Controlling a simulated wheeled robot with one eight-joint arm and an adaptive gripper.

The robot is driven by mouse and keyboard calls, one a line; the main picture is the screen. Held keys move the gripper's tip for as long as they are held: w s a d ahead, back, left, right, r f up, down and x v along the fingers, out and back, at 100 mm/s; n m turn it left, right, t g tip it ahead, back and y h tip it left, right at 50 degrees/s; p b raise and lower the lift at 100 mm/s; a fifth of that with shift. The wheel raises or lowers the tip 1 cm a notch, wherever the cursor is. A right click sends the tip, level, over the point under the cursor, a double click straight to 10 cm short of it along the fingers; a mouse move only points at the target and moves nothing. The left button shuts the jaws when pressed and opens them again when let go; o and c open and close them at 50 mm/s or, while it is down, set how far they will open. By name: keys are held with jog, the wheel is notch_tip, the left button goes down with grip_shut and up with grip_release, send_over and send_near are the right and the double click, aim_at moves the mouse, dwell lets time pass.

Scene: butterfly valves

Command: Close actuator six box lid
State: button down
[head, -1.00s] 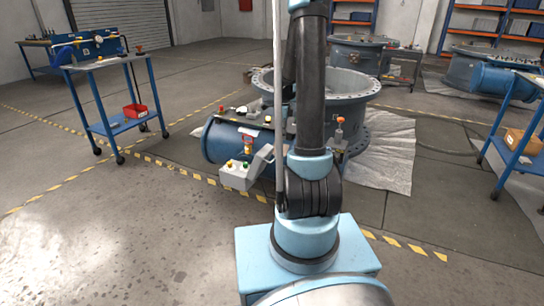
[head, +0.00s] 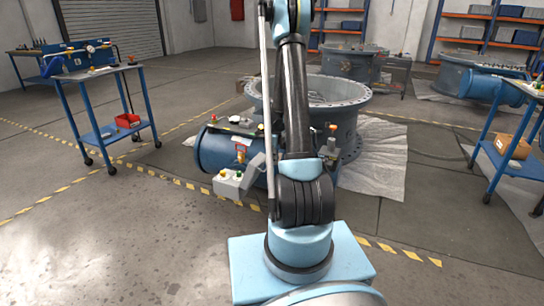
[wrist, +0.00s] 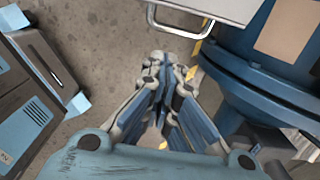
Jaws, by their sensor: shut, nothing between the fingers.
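A small light-grey box (head: 228,187) with coloured buttons sits at the near side of the blue actuator cylinder (head: 212,150) in the head view. A grey plate (head: 254,171) stands tilted up at its right side and looks like a raised lid. No number is readable. In the wrist view, a pale grey panel (wrist: 222,8) with a metal bar handle (wrist: 180,30) lies at the top, beyond my fingertips. My gripper (wrist: 168,62) is shut and empty, apart from the handle. In the head view my gripper is not visible; my arm hides part of the actuator.
A large flanged valve ring (head: 335,92) stands behind the actuator. A blue cart (head: 100,100) with a red bin (head: 127,120) is at left, another cart (head: 512,130) at right. In the wrist view, a blue flanged body (wrist: 262,80) is close at right. The floor front left is clear.

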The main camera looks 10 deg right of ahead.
aim_at(266, 169)
jog(key=shift+w+a+f, duration=0.6)
jog(key=shift+a+f, duration=0.15)
jog(key=shift+a, duration=0.05)
jog(key=shift+w+a+f, duration=0.55)
jog(key=shift+a+f, duration=0.15)
jog(key=shift+a, duration=0.1)
jog(key=shift+a, duration=0.1)
